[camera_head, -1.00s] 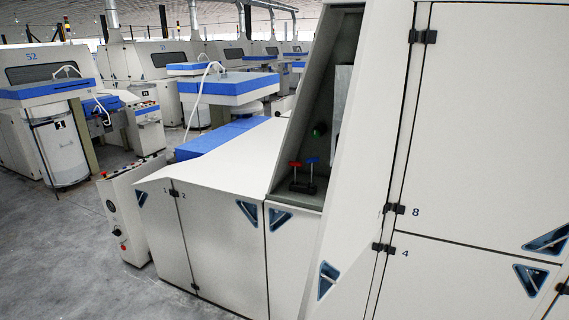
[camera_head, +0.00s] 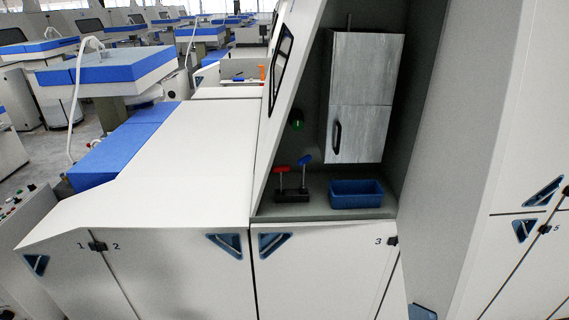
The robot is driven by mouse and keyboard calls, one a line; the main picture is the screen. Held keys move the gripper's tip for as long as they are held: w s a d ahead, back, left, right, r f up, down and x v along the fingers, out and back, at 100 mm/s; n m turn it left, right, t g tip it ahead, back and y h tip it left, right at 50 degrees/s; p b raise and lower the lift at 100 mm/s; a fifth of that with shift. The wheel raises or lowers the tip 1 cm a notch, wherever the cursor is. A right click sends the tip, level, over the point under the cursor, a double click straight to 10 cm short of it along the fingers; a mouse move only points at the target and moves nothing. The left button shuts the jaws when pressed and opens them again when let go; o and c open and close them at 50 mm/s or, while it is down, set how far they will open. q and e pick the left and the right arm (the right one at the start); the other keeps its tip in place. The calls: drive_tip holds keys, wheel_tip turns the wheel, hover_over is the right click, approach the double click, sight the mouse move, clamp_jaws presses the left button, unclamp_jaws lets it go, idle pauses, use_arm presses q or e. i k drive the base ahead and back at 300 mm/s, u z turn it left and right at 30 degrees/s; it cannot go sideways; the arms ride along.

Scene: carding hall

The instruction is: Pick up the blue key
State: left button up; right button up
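The blue key (camera_head: 304,160) has a blue T-shaped handle on a thin shaft. It stands upright, slightly tilted, in a small black holder (camera_head: 292,195) on the ledge of an open recess in the white machine. A key with a red handle (camera_head: 281,169) stands in the same holder, just to its left. Neither of my grippers shows in the head view.
A blue bin (camera_head: 356,194) sits on the ledge right of the holder. A grey cabinet (camera_head: 360,98) with a dark handle hangs above it. A green button (camera_head: 297,119) is on the recess wall. The white machine's top (camera_head: 190,150) is clear on the left.

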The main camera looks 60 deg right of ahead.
sight(303, 188)
drive_tip(key=z, duration=0.35)
drive_tip(key=i, duration=0.85)
drive_tip(key=z, duration=1.45)
drive_tip(key=i, duration=0.85)
drive_tip(key=z, duration=0.9)
